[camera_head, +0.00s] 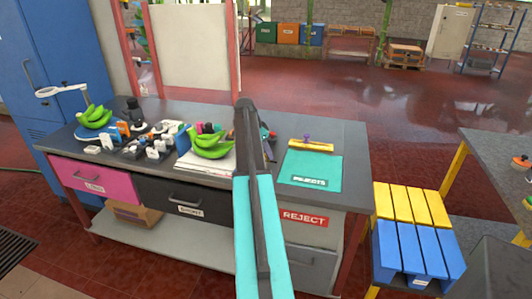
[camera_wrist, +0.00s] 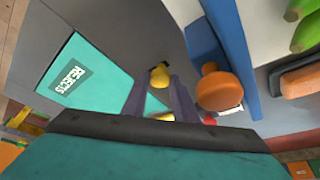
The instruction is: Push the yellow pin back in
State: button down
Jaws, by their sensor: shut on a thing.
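In the wrist view, a yellow rounded piece, which looks like the yellow pin (camera_wrist: 160,76), shows at the tips of my gripper (camera_wrist: 160,88). The two grey-purple fingers are shut on it. A second yellow patch (camera_wrist: 164,116) shows between the fingers nearer the palm; I cannot tell if it is the same piece. To the right, close to the fingers, stands an orange round-headed piece (camera_wrist: 213,88) beside a blue upright part (camera_wrist: 232,50). Any hole for the pin is not visible. In the head view my arm hides the fingertips and the pin.
The turquoise REJECTS mat (camera_head: 310,170) lies right of my arm, with a yellow bar with a purple knob (camera_head: 311,146) at its back edge. Green bananas (camera_head: 210,147) and small parts crowd the bench (camera_head: 340,140) to the left. Yellow and blue slatted crates (camera_head: 410,205) stand right.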

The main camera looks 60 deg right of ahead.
jog(key=shift+s+d, duration=0.25)
jog(key=shift+s, duration=0.55)
jog(key=shift+s+d, duration=0.2)
jog(key=shift+s, duration=0.55)
jog(key=c, duration=1.4)
grip_release()
jog(key=shift+s, duration=0.1)
jog(key=shift+c, duration=0.2)
jog(key=shift+r, duration=0.1)
jog(key=shift+b+v, duration=0.4)
jog(key=shift+v, duration=0.55)
jog(key=b+v, duration=0.2)
jog(key=v, duration=0.9)
jog(key=shift+w+a+r, duration=0.15)
jog(key=shift+w+r, duration=0.05)
jog(key=shift+r, duration=0.1)
jog(key=shift+r, duration=0.1)
